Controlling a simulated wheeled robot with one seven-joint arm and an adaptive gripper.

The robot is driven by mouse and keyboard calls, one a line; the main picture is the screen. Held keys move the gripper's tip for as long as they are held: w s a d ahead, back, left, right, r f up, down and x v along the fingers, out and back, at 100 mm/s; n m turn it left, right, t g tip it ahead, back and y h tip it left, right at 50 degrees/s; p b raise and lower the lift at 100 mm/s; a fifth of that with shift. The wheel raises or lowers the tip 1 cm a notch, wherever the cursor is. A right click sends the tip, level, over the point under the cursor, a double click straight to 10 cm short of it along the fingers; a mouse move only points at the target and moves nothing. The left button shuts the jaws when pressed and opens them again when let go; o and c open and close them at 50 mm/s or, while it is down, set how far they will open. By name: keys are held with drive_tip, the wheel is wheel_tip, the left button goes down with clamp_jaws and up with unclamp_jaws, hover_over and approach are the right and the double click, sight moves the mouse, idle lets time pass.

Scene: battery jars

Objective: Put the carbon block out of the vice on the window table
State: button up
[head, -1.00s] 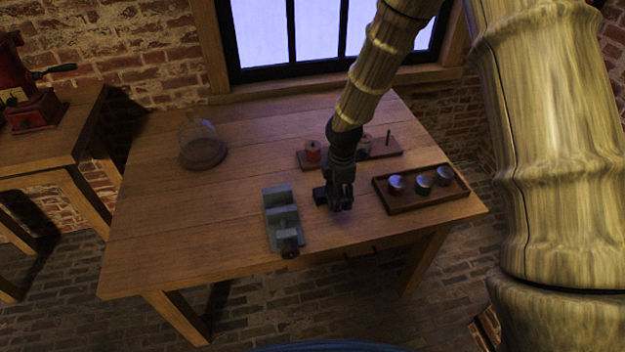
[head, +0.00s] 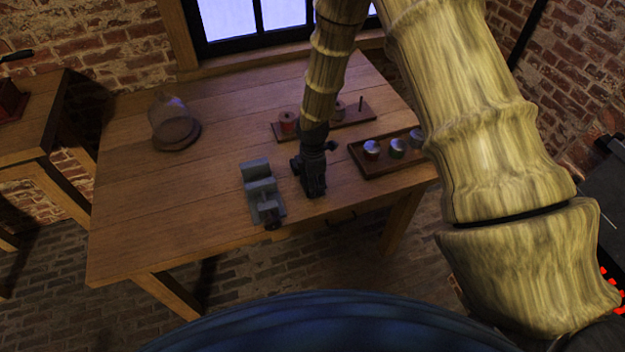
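The grey vice (head: 259,188) stands near the front edge of the window table (head: 150,225). I cannot make out a carbon block in its jaws or elsewhere; it may be hidden or too small and dark to tell. My gripper (head: 315,193) is a dark shape pointing down just right of the vice, apart from it in the picture. Its fingers are too dark and small to show whether they are open or shut, or whether they hold anything.
A brown tray (head: 366,165) with several metal-lidded jars stands to the right, partly behind my arm. Behind my gripper is a wooden rack (head: 352,118) with red-topped spools and a peg. A glass dome (head: 170,115) stands back left.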

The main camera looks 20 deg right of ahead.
drive_tip(key=shift+f, duration=0.1)
drive_tip(key=o, duration=0.9)
drive_tip(key=shift+c, duration=0.2)
wheel_tip(320, 180, up, 12)
drive_tip(key=b, duration=0.3)
idle(0.3)
